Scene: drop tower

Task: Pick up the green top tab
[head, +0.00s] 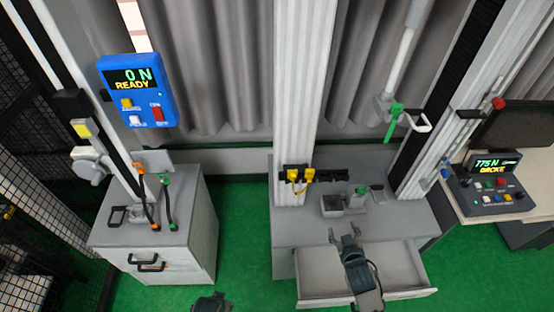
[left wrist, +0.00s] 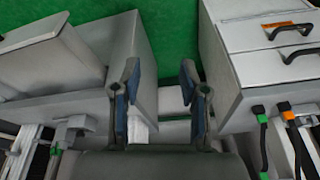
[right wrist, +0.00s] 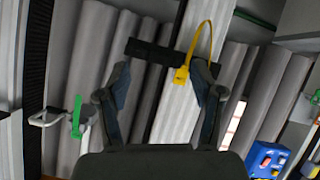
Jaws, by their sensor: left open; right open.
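A green tab (head: 393,121) hangs at the white rod's lower end on the drop tower, beside a white loop handle (head: 416,122). The green tab also shows at the left of the right wrist view (right wrist: 77,115). A second, small green piece (head: 361,190) is on the grey table below. My right gripper (head: 345,238) is open and empty over the open drawer, below and left of the hanging tab. Its open fingers also show in the right wrist view (right wrist: 160,80). My left gripper (head: 212,302) is at the bottom edge; the left wrist view shows it open and empty (left wrist: 158,80).
Grey table (head: 300,232) has an open drawer (head: 325,283). Yellow clips (head: 297,176) hang on a black rack at the pillar. A left cabinet (head: 150,236) carries orange and green-ended cables. A blue readout (head: 138,92) and a right console (head: 490,185) flank the scene. Green floor between cabinets is clear.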

